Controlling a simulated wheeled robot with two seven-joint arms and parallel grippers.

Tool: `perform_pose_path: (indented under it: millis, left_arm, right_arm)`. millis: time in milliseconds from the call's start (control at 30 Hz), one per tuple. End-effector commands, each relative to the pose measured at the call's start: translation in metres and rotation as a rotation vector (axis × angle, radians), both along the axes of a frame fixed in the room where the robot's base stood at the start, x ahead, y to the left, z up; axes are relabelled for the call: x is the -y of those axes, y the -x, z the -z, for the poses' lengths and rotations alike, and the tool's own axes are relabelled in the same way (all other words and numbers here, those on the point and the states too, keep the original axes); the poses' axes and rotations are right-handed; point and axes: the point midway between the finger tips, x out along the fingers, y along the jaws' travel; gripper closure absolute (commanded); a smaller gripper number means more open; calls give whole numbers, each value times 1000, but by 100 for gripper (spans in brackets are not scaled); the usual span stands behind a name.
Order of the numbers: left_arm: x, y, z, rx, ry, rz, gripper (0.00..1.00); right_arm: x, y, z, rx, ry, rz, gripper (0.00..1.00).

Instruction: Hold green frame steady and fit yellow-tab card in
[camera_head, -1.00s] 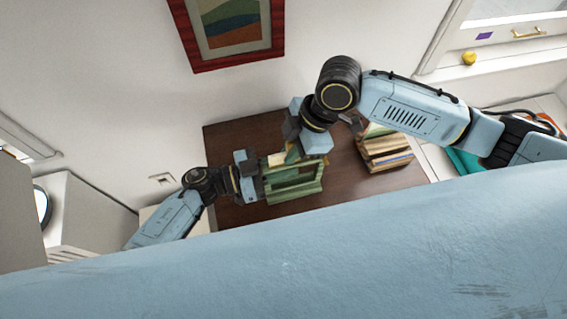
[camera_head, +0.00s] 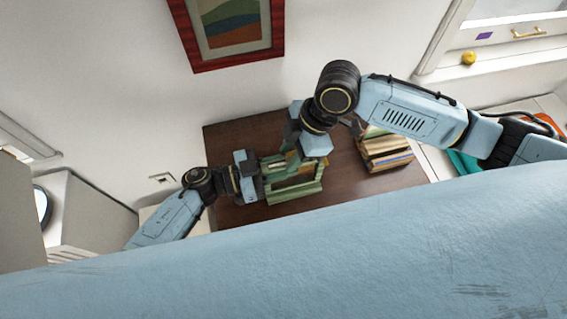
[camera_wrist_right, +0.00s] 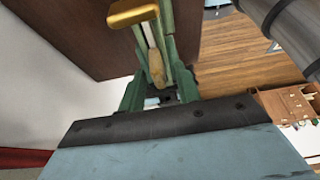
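The green frame (camera_head: 294,195) stands on the dark brown table below my right gripper. My left gripper (camera_head: 264,181) meets the left end of the frame and looks shut on it, though its fingertips are small and partly hidden. My right gripper (camera_head: 293,158) is over the frame's upper side, its fingers pointing down-left. In the right wrist view, the green fingers of my right gripper (camera_wrist_right: 160,55) close on the yellow-tab card (camera_wrist_right: 154,68), seen edge-on, with its golden tab (camera_wrist_right: 132,13) at the far end. In the head view, the card's seating in the frame is unclear.
A stack of books (camera_head: 386,151) stands on the brown table (camera_head: 340,178) to the right of the frame. A framed picture (camera_head: 232,30) hangs on the wall behind. The table between frame and books is clear.

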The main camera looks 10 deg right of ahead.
Motion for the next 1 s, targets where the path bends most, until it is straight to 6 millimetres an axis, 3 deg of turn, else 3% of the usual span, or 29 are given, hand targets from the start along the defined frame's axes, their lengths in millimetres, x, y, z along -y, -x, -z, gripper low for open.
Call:
perform_pose_path:
  millis: [1000]
  left_arm:
    - [0, 0, 0, 0, -1, 0, 100]
  right_arm:
    - [0, -1, -56, 2, 0, 1, 67]
